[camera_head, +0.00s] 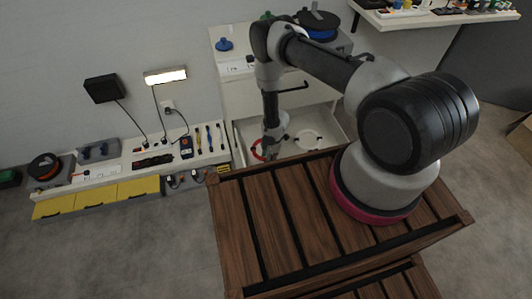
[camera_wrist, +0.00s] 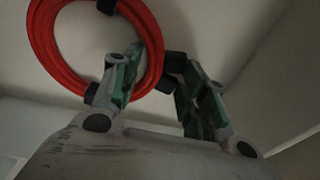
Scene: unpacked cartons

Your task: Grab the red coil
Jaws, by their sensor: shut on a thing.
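The red coil (camera_wrist: 66,80) shows large at the upper left of the wrist view, a ring of red cable with black ties. In the wrist view my gripper (camera_wrist: 150,80) has its fingers at the coil's right side, shut on the ring there; one finger is inside the ring, the other outside. In the head view the red coil (camera_head: 257,150) is a small red arc in the open white drawer (camera_head: 339,130). My arm reaches down into that drawer, and the gripper's fingertips are hidden behind the wooden slats' edge and the arm.
A white ring-shaped thing (camera_head: 308,140) lies in the drawer right of the coil. The drawer walls are close around my gripper. A wooden slatted top (camera_head: 300,215) is in front. A low shelf with tools (camera_head: 130,163) stands at left.

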